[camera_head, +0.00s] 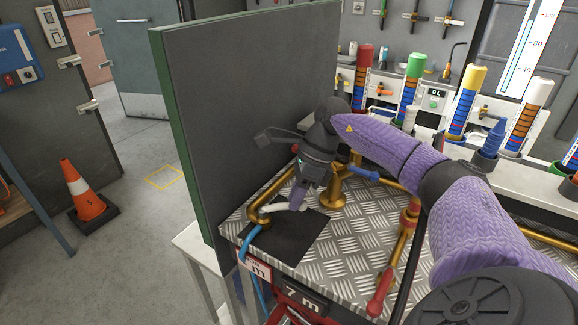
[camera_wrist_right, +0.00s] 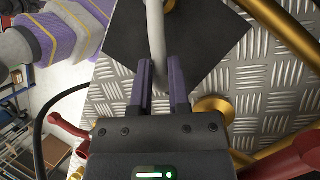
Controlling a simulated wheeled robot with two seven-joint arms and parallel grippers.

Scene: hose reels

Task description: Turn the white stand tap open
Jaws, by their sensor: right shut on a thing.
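The white tap lever (camera_head: 277,207) lies over a brass pipe (camera_head: 257,213) near the left corner of the metal-topped bench. In the right wrist view the white lever (camera_wrist_right: 155,32) runs down from the top edge to between my fingers. My right gripper (camera_head: 297,203) points down at it, and it also shows in the right wrist view (camera_wrist_right: 158,75) with its two purple fingers on either side of the lever's end. It is shut on the lever. The wrist hides part of the tap in the head view. My left gripper is in neither view.
A black mat (camera_head: 288,242) lies under the tap. A tall grey panel (camera_head: 250,110) stands close on the left. A blue-handled tap (camera_head: 362,173) and a red-handled tap (camera_head: 380,285) stand to the right. A blue hose (camera_head: 246,243) hangs at the bench's front corner.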

